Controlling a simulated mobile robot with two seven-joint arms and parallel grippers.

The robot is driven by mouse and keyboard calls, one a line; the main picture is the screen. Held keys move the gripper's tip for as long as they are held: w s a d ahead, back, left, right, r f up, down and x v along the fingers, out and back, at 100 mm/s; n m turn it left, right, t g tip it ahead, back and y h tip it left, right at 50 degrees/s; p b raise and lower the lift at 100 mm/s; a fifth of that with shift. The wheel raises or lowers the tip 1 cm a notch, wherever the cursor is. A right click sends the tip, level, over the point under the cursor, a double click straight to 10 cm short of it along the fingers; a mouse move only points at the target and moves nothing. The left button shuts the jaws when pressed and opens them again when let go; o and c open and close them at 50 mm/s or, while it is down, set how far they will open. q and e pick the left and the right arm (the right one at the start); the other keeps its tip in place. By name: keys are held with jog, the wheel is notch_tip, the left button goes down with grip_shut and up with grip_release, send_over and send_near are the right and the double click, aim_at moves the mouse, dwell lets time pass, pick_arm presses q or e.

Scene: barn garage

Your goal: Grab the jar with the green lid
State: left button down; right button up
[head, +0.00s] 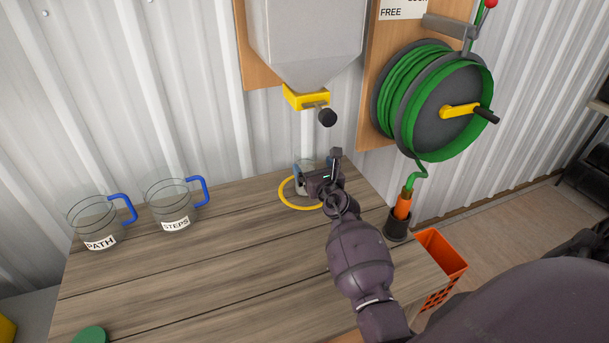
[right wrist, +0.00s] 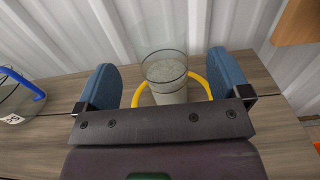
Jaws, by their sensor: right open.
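A round green lid (head: 90,335) shows at the bottom left of the head view, near the table's front. The frame edge cuts it off, and whatever is under it is hidden. My right gripper (head: 316,178) is at the back right of the table, over the yellow ring. In the right wrist view its blue fingers (right wrist: 165,78) are spread open. A clear glass vessel (right wrist: 165,72) with greyish contents stands upright beyond and between them, with no green lid on it. My left gripper is not in view.
Two clear mugs with blue handles, PATH (head: 98,225) and STEPS (head: 172,207), stand at the back left. A hopper (head: 305,40) with a yellow outlet hangs above the yellow ring (head: 290,203). A green hose reel (head: 435,100) is at right. The table's middle (head: 220,270) is clear.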

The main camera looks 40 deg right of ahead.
aim_at(309, 162)
jog(key=shift+w+d, duration=0.15)
jog(key=shift+w, duration=0.4)
jog(key=x, duration=0.2)
jog(key=b+x, duration=0.1)
jog(key=x, duration=0.1)
jog(key=shift+w+f+b, duration=0.25)
jog(key=shift+b, duration=0.05)
jog(key=shift+w, duration=0.25)
jog(key=shift+w+r, duration=0.1)
jog(key=shift+r, duration=0.05)
jog(key=c, duration=1.7)
